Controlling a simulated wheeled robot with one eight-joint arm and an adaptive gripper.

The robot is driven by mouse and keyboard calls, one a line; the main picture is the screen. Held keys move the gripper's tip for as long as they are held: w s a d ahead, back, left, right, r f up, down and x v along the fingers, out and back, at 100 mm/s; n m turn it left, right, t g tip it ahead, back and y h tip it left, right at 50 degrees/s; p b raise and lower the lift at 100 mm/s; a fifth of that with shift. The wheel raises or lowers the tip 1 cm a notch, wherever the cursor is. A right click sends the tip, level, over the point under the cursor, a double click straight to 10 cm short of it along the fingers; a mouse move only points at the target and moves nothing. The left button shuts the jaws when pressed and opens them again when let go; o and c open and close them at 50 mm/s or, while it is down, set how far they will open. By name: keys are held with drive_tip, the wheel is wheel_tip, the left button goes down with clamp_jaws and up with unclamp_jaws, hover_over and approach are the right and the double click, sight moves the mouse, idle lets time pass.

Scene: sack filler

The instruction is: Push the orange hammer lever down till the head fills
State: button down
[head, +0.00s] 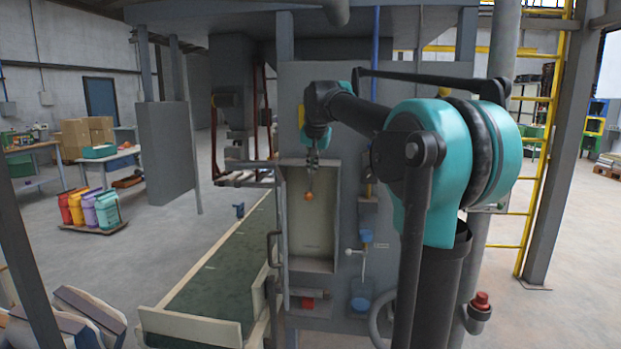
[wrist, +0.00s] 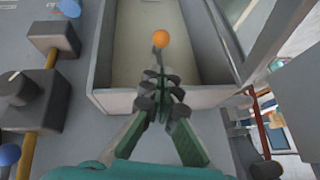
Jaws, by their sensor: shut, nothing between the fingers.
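The orange ball end of the hammer lever (head: 309,196) shows in front of the pale recessed panel of the filler, just below my gripper (head: 313,166). In the wrist view the orange ball (wrist: 161,39) sits on a short dark rod, just beyond my fingertips (wrist: 162,82). My gripper is shut and empty, its dark fingers pointing at the lever. The fingers overlap the rod's lower part in the wrist view, so I cannot tell whether they touch it. The rod's base is hidden.
A grey frame (wrist: 122,101) surrounds the recess. Blue-knobbed fittings (head: 366,237) are on the panel to its right. A green conveyor (head: 212,287) runs at the left. A red button (head: 481,299) stands at the lower right. A hanging grey panel (head: 165,152) is at the left.

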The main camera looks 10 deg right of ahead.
sight(310, 197)
drive_tip(key=x, duration=0.9)
drive_tip(key=shift+f, duration=0.15)
drive_tip(key=shift+s+f+t, duration=0.15)
drive_tip(key=shift+f+t, duration=0.05)
drive_tip(key=shift+t, duration=0.1)
